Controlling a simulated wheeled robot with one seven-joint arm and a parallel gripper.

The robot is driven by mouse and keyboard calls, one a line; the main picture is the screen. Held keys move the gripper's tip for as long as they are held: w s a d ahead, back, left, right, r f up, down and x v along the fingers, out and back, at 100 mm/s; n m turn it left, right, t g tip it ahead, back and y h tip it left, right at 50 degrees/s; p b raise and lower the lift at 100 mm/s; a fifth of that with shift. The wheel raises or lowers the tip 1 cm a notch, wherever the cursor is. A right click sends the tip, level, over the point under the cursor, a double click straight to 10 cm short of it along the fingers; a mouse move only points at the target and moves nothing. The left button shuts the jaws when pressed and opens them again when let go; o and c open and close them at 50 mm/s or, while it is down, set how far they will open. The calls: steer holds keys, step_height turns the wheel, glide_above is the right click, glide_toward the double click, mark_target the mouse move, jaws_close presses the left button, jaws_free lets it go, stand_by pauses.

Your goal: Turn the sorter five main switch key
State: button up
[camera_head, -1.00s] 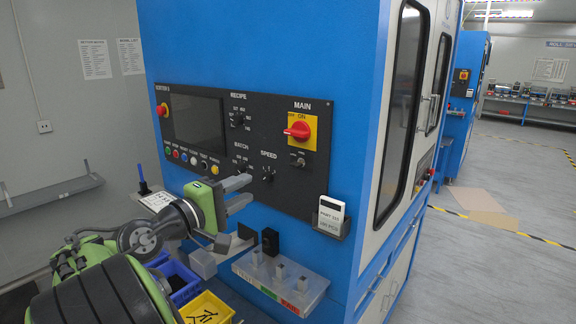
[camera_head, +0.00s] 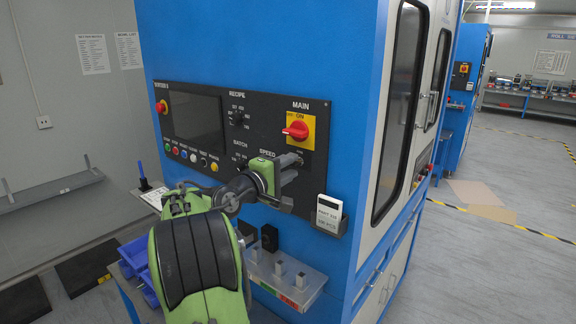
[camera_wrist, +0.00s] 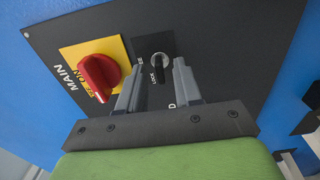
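The key switch (camera_wrist: 159,62) is a small dark round lock on a black label plate, set beside the main switch in the wrist view. My gripper (camera_wrist: 159,72) is open, with its two grey fingers on either side of the key switch and a gap at each side. In the head view, my gripper (camera_head: 291,167) is at the panel just below the main switch, and it largely hides the key switch. The main switch (camera_head: 297,130) is a red rotary knob on a yellow plate; it also shows in the wrist view (camera_wrist: 98,75), left of my fingers.
The black control panel (camera_head: 262,128) on the blue cabinet carries a dark screen (camera_head: 194,120), buttons and knobs. A white handheld device (camera_head: 328,214) sits in a holder at lower right. A clear tray (camera_head: 310,292) with small blocks juts out below.

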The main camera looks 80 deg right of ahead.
steer(key=shift+c, duration=0.3)
jaws_close()
steer(key=shift+m, duration=0.3)
steer(key=m+b, duration=1.1)
steer(key=m, duration=0.6)
steer(key=shift+f, duration=0.15)
steer(key=shift+m+b, duration=0.3)
